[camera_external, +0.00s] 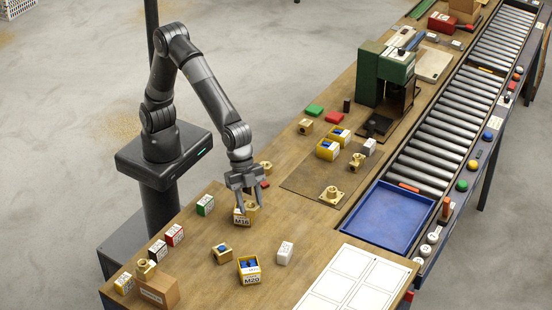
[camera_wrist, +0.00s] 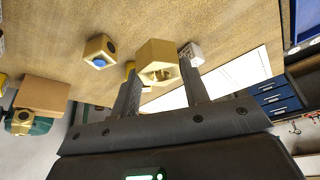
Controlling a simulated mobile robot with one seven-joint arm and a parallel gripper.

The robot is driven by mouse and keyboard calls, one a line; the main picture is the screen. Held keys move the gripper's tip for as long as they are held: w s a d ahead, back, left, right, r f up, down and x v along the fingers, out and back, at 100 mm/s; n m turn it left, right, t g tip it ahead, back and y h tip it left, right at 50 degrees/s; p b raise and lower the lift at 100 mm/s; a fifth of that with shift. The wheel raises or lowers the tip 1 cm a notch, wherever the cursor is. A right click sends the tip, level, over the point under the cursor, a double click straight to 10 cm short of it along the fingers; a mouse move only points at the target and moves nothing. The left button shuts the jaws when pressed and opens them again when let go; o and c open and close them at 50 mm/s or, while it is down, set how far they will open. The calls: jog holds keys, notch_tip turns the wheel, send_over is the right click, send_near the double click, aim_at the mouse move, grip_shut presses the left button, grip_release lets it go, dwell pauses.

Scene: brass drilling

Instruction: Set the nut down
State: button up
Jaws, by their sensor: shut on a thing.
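My gripper (camera_external: 242,190) points down over the near part of the wooden bench. In the wrist view, my gripper (camera_wrist: 160,78) is shut on a brass hex nut (camera_wrist: 157,62), with its opening facing the camera. The nut (camera_external: 251,206) is small and partly hidden by the fingers in the external view. I cannot tell whether the nut touches the box or the bench.
A brass block with blue inside (camera_external: 222,250), an M20 box (camera_external: 250,280) and a white block (camera_external: 285,253) stand nearby. A cardboard box (camera_external: 158,292) is at the near left. A blue tray (camera_external: 390,220) and a white sheet (camera_external: 350,285) lie right.

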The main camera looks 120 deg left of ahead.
jog(key=s+a, duration=0.3)
jog(key=s, duration=2.5)
jog(key=w+a+f, duration=0.4)
jog(key=w+a, duration=0.1)
jog(key=w+a+f, duration=0.2)
jog(key=w, duration=0.1)
jog(key=shift+w+a, duration=0.15)
jog(key=shift+w+f, duration=0.1)
jog(key=shift+f, duration=1.95)
jog(key=o, duration=1.2)
jog(key=shift+f, duration=0.15)
jog(key=shift+o, duration=0.2)
